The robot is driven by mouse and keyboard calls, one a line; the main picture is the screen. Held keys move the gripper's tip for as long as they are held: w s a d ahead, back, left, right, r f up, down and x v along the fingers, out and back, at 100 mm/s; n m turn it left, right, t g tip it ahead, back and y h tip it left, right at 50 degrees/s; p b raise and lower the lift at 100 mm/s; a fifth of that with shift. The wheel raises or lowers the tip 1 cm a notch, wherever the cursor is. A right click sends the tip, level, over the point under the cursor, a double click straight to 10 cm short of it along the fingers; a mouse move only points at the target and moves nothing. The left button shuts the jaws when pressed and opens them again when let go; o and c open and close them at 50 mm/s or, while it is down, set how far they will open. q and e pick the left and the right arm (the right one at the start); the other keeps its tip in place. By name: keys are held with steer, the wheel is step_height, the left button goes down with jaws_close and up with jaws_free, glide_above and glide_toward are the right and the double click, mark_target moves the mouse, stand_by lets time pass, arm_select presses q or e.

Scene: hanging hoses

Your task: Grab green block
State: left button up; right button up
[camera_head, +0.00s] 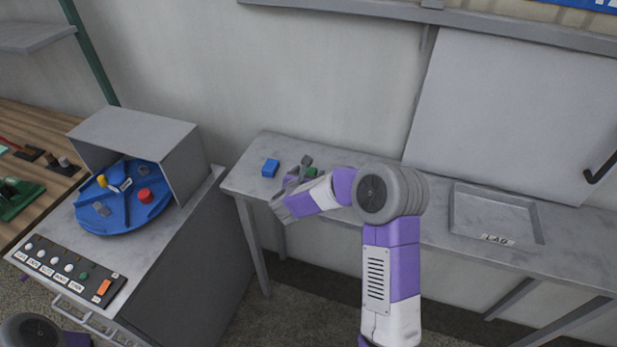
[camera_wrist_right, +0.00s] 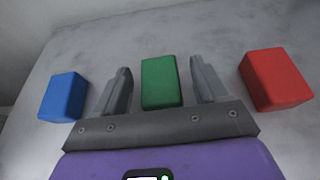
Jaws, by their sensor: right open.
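The green block (camera_wrist_right: 161,82) lies on the grey marbled table, between the two open fingers of my right gripper (camera_wrist_right: 160,66) in the right wrist view. A gap shows on both sides, so neither finger touches it. In the head view only a small part of the green block (camera_head: 312,172) shows beside my right gripper (camera_head: 299,169). My left gripper is out of view.
A blue block (camera_wrist_right: 64,97) lies left of the gripper and a red block (camera_wrist_right: 274,79) right of it. The head view shows the blue block (camera_head: 270,168). A blue turntable (camera_head: 120,215) stands at left.

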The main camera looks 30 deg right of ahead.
steer(key=shift+w+d, duration=0.15)
steer(key=shift+d, duration=0.1)
steer(key=c, duration=1.1)
